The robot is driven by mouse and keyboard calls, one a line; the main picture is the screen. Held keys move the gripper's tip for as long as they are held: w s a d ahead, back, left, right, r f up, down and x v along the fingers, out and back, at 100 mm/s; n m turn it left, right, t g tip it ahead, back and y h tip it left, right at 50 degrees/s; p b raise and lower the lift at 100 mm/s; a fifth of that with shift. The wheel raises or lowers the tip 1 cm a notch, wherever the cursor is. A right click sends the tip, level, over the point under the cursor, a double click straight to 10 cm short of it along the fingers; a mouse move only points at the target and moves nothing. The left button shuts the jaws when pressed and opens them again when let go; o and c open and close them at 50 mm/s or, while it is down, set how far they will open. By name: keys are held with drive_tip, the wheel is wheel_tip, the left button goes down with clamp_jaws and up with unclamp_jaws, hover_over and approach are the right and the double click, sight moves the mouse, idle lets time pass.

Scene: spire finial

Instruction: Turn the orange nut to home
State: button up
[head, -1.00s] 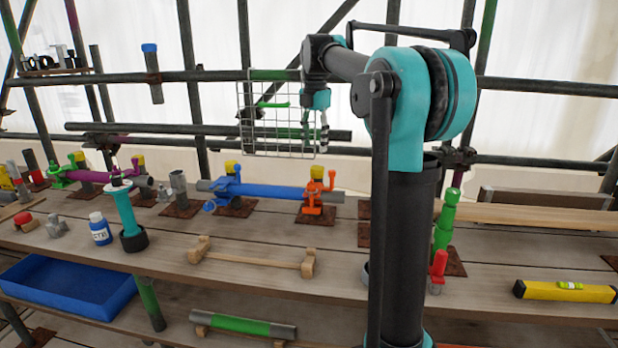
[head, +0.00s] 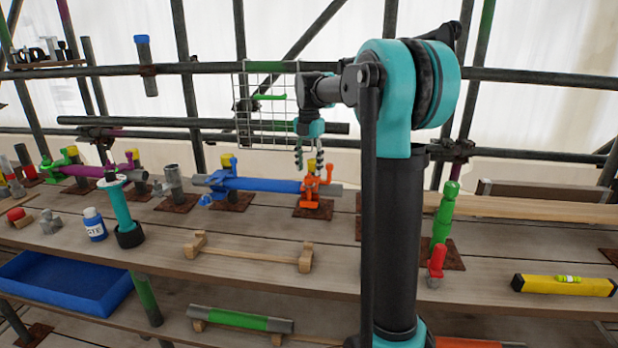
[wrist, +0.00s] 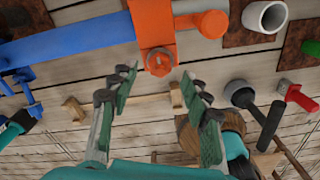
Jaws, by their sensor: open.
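The orange clamp (head: 314,188) sits around the right end of the blue pipe (head: 262,185), with a yellow piece (head: 311,164) on top in the head view. In the wrist view the orange clamp (wrist: 151,22) lies across the blue pipe (wrist: 80,40). My gripper (head: 311,167) points down above the clamp in the head view. In the wrist view my gripper (wrist: 159,74) has two green-padded fingers spread wide, with nothing between the pads. The nut appears just beyond the fingertips, centred between them.
A blue clamp (head: 220,180) holds the pipe's left part. A wooden cradle (head: 248,252) lies in front on the planks. A green post (head: 445,212) and a red-topped piece (head: 436,262) stand right of my arm. A wire mesh panel (head: 267,105) hangs behind.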

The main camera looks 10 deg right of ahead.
sight(309, 173)
drive_tip(key=shift+f, duration=2.15)
clamp_jaws()
